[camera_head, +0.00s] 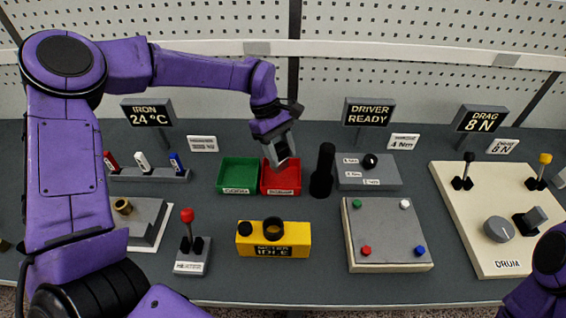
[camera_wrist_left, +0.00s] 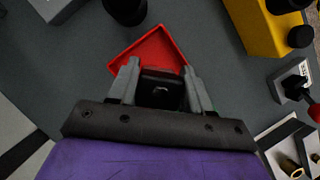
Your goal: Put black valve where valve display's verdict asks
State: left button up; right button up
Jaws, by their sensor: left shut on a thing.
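My left gripper (camera_head: 281,155) reaches in from the left and points down over the red tray (camera_head: 283,189). In the left wrist view its two grey fingers are shut on the black valve (camera_wrist_left: 162,88), which lies in front of the red tray (camera_wrist_left: 152,47). The valve is mostly hidden by the gripper in the head view. The green tray (camera_head: 238,189) stands directly left of the red one, with a label like "GOOD". The yellow box (camera_head: 293,252) at the front has a small display reading "IDLE". My right gripper is out of view.
A black cylinder (camera_head: 322,178) stands close to the red tray's right side. A red-knobbed heater lever (camera_head: 188,216) stands front left. A rack with several coloured handles (camera_head: 148,175) is at left. A grey plate (camera_head: 387,232) and cream drum panel (camera_head: 450,180) fill the right.

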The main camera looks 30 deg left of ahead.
aim_at(284, 169)
pick_arm(q)
jog(key=f, duration=0.2)
jog(key=w+f+p, duration=0.1)
jog(key=f, duration=0.2)
jog(key=shift+d+f, duration=0.1)
jog(key=shift+f, duration=0.05)
jog(key=shift+s, duration=0.35)
jog(key=shift+f+b, duration=0.1)
jog(key=shift+b, duration=0.2)
jog(key=o, duration=1.1)
jog(key=shift+w, duration=0.15)
jog(key=shift+r, duration=0.25)
jog(key=shift+a+r, duration=0.2)
jog(key=shift+r, duration=0.1)
jog(key=b+v, duration=0.1)
jog(key=v, duration=1)
jog(key=shift+w+r, duration=0.1)
jog(key=shift+r, duration=0.05)
